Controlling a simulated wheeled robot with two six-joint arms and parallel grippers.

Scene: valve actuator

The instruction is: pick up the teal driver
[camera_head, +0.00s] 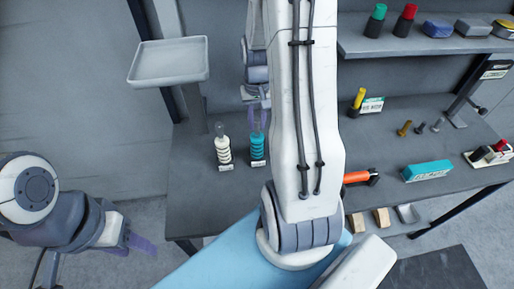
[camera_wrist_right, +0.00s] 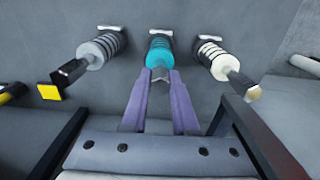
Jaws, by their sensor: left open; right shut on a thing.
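The teal driver (camera_head: 257,148) stands upright on the grey bench, with its ribbed handle low. It also shows in the middle of the right wrist view (camera_wrist_right: 158,50). My right gripper (camera_head: 258,118) comes down from above, and its purple fingers (camera_wrist_right: 158,76) are shut on the teal driver at its upper end, next to the ribbed handle. The driver's lower end is at its holder on the bench; I cannot tell whether it has lifted. My left gripper (camera_head: 130,243) is open and empty at the lower left, away from the bench.
A white driver (camera_head: 223,152) stands close beside the teal one. A grey driver (camera_wrist_right: 100,48) stands on its other side, hidden by my arm in the head view. A white tray (camera_head: 168,62) is at upper left. An orange-handled tool (camera_head: 357,177) and teal box (camera_head: 427,171) lie to the right.

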